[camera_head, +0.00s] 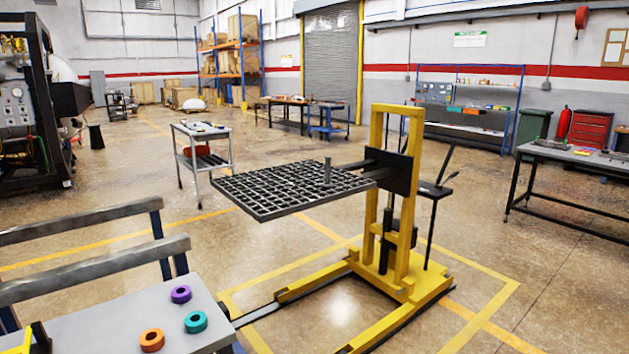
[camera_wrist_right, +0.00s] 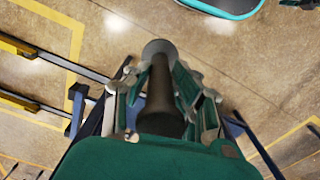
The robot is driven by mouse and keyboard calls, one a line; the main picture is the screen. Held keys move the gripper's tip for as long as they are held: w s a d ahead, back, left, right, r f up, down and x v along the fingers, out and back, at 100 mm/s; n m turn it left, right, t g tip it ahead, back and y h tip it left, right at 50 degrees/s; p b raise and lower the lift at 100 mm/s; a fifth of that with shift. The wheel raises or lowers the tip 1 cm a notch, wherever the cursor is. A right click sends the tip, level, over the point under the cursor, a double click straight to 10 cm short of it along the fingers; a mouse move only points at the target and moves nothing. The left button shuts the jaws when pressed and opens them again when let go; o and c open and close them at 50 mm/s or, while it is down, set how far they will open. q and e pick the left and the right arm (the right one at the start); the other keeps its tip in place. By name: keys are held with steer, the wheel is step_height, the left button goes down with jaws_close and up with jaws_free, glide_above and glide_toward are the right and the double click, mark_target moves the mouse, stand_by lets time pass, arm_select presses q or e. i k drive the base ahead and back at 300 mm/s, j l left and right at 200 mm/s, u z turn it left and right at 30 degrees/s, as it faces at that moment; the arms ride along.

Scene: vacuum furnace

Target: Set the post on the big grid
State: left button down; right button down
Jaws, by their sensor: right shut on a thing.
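The big grid (camera_head: 290,188) is a dark square lattice, held level on the fork of a yellow lifter. One grey post (camera_head: 327,170) stands upright on it, near its right side. In the right wrist view my right gripper (camera_wrist_right: 160,78) is shut on another dark cylindrical post (camera_wrist_right: 164,100). The round end of this post points away from the wrist, and the floor shows beyond it. The green gripper body hides the post's near end. The right gripper does not show in the head view. My left gripper is in neither view.
The yellow lifter (camera_head: 398,210) has its mast right of the grid and long legs on the floor. A grey table (camera_head: 110,320) at the lower left bears purple, teal and orange rings. A small cart (camera_head: 200,150) stands behind the grid. Floor between table and lifter is open.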

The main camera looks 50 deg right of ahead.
mark_target(349, 180)
steer(key=i+l+z, duration=0.15)
steer(key=l+z, duration=0.15)
steer(key=i+l+z, duration=0.3)
steer(key=l, duration=0.15)
steer(key=i+l+z, duration=0.1)
steer(key=l+z, duration=0.2)
steer(key=l, duration=0.1)
